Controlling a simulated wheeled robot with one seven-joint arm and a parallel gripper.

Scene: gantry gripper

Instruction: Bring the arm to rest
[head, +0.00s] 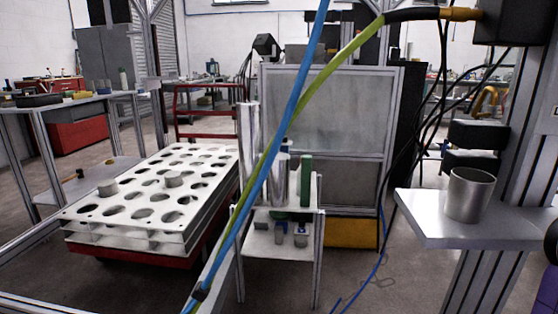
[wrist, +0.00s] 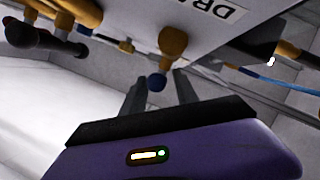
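My gripper (wrist: 159,84) shows in the wrist view, with its purple body and black bar along the bottom. Its two dark grey fingers stand apart, and I see nothing held between them. Behind the gap is a yellow-brown fitting with a blue end (wrist: 157,82), under a pale panel with black lettering (wrist: 200,18). I cannot tell how near this fitting is to the fingers.
A metal cup (head: 469,196) stands upright on a grey shelf (head: 420,226) at right. A white rack with round holes (head: 125,225) holds two grey pieces at left. A small stand (head: 312,214) carries upright tubes. Blue and green hoses (head: 290,120) cross the middle.

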